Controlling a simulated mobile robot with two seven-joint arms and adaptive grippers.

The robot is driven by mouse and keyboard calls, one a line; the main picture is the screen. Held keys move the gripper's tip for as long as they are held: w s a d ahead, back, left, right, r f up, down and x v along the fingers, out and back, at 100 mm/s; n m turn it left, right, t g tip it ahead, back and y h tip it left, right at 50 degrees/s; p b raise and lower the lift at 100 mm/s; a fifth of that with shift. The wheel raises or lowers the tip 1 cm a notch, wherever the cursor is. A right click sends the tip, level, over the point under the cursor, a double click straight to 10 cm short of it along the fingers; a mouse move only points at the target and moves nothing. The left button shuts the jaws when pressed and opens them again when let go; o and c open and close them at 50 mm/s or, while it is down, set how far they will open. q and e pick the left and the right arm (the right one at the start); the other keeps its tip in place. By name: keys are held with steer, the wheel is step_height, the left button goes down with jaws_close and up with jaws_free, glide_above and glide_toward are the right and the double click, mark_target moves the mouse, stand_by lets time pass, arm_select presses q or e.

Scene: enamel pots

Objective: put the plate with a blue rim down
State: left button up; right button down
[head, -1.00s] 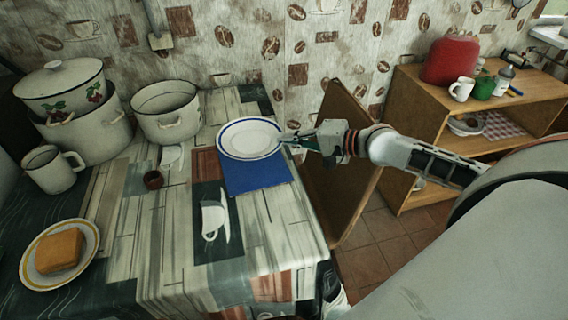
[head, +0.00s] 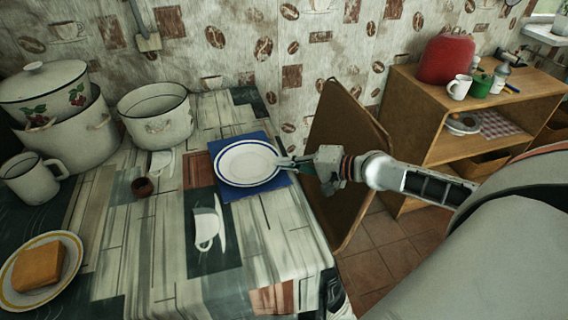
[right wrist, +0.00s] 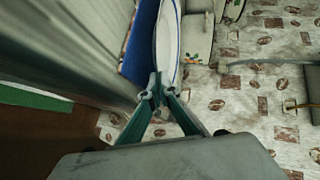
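The white plate with a blue rim (head: 247,163) is over the blue mat (head: 259,191) near the right side of the table. I cannot tell whether it touches the mat. My right gripper (head: 288,163) comes from the right and is shut on the plate's right edge. In the right wrist view the fingertips (right wrist: 158,90) meet at the rim of the plate (right wrist: 167,45), with the blue mat (right wrist: 139,42) beside it. My left gripper is not in view.
A white pot (head: 156,115), stacked pots (head: 70,135) and a mug (head: 32,178) stand at the left and back. A yellow-rimmed plate (head: 75,257) holds bread. A brown board (head: 345,160) stands by the table's right edge.

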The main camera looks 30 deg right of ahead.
steer(key=shift+f, duration=0.15)
steer(key=c, duration=2.6)
jaws_free()
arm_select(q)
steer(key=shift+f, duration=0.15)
arm_select(e)
steer(key=shift+o, duration=0.2)
steer(key=shift+s+d, duration=0.1)
steer(key=shift+s, duration=0.05)
arm_select(q)
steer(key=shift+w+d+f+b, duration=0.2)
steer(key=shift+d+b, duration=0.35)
steer(key=shift+b, duration=1.15)
arm_select(e)
steer(key=v, duration=0.7)
steer(key=shift+r, duration=0.2)
